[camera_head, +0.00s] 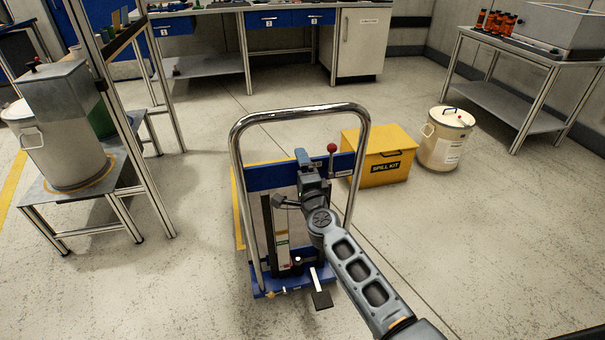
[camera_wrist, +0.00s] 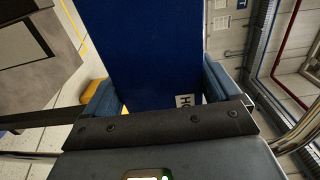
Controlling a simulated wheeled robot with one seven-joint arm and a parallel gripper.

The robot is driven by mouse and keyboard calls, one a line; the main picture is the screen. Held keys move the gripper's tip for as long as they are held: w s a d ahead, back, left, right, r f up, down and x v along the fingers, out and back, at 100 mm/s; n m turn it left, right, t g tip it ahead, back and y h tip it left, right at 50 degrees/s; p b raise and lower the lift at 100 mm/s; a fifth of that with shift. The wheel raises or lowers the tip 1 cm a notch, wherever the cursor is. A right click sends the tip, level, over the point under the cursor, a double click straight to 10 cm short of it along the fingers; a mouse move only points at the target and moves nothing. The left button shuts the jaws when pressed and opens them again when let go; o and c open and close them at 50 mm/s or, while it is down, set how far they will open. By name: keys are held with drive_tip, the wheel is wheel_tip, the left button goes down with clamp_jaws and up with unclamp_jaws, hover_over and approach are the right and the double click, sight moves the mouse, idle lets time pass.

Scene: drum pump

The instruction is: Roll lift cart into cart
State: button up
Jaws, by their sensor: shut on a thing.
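The lift cart (camera_head: 259,222) stands upright on the floor in the middle of the head view. It has a tall chrome push handle (camera_head: 300,111), a blue cross panel (camera_head: 268,177), a red-knobbed lever and a foot pedal at its base. My gripper (camera_head: 303,157) is at the blue panel, inside the handle loop. In the wrist view the blue panel (camera_wrist: 150,45) runs between my gripper's two blue fingers (camera_wrist: 161,95), with part of a white label beside the right finger. My gripper is shut on this panel. My arm hides part of the cart's right side.
A yellow spill kit box (camera_head: 378,156) and a cream drum (camera_head: 446,139) stand right of the cart. A bench (camera_head: 525,85) is at the far right. A metal stand (camera_head: 50,193) with a vessel is at the left. Open floor lies in front and behind.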

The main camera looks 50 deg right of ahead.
drive_tip(key=shift+s+f, duration=0.1)
drive_tip(key=shift+f, duration=0.2)
drive_tip(key=c, duration=0.8)
drive_tip(key=shift+a, duration=0.1)
